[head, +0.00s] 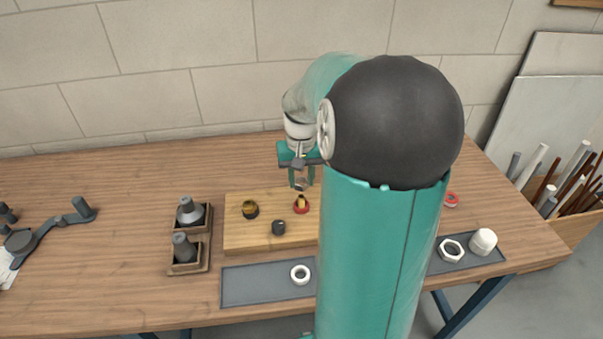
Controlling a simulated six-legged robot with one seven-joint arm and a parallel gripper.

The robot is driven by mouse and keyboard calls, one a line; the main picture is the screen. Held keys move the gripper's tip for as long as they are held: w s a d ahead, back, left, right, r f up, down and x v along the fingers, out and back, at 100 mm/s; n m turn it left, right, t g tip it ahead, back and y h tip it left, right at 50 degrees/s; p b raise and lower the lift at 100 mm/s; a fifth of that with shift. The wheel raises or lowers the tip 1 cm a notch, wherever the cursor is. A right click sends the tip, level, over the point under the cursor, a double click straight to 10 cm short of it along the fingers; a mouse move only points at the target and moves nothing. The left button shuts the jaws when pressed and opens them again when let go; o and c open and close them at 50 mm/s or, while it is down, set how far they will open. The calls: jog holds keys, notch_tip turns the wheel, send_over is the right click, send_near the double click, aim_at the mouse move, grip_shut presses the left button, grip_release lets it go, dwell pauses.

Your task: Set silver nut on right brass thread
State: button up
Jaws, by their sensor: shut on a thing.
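My gripper (301,179) is above the back of the wooden board (238,238), pointing down. It is shut on a small grey ring-like piece, which looks like the silver nut (301,185). A brass thread (301,201) stands upright from a red ring on the board, just below and in front of the gripper in the picture. The nut appears apart from it, with a small gap. Another brass-coloured fitting (250,209) with a dark ring is to the left on the board. My arm hides the board's right part, so any further thread there is hidden.
A dark fitting (278,227) stands near the board's front. A grey tray (250,286) holds a white ring (300,274). A white nut (451,250) and white cap (483,241) lie right. Wooden holders (187,268) with grey fittings stand left. The table's back left is clear.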

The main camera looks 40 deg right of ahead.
aim_at(301, 197)
jog(key=shift+f, duration=2.55)
jog(key=m, duration=0.5)
jog(key=shift+f+m, duration=0.15)
jog(key=shift+m, duration=0.15)
jog(key=o, duration=1.1)
jog(key=shift+o, duration=0.2)
jog(key=o, duration=0.7)
